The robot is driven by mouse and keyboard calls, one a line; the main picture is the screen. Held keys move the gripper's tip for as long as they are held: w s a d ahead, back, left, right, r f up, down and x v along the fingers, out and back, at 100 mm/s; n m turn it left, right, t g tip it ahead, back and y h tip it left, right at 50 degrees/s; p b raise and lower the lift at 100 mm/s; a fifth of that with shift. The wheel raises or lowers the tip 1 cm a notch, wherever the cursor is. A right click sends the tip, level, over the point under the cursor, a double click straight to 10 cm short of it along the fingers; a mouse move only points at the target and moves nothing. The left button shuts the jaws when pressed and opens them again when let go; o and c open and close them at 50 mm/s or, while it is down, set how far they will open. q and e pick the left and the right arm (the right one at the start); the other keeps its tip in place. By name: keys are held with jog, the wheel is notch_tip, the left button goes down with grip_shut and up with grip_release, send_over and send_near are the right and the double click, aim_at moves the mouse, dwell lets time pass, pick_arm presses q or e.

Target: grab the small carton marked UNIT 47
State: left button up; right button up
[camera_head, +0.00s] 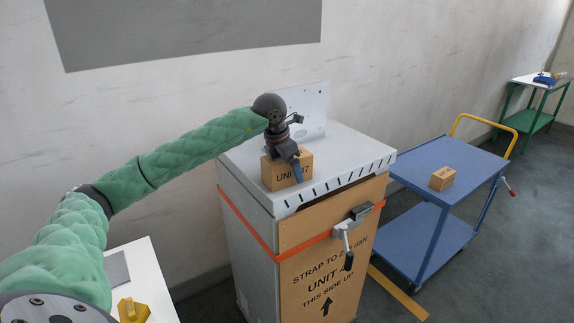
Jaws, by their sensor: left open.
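The small brown carton (279,177), its front lettered UNIT and a number partly hidden but ending in 7, stands upright on the grey metal top of a cabinet (345,165). My left gripper (286,158) is at the carton from above, its jaws open. One dark blue finger hangs in front of the lettered face and covers part of the number. The other finger is hard to make out, so I cannot tell whether the jaws straddle the carton or touch it. My right gripper is out of view.
A large carton (320,285) is held at the cabinet's front by an orange strap with a ratchet (352,228). A blue cart (450,165) on the right carries another small box (442,178). A white surface with a yellow object (133,310) is at lower left.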

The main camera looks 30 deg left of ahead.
pick_arm(q)
jog(key=shift+c, duration=0.2)
jog(key=c, duration=1.1)
jog(key=shift+c, duration=1)
jog(key=shift+r, duration=0.1)
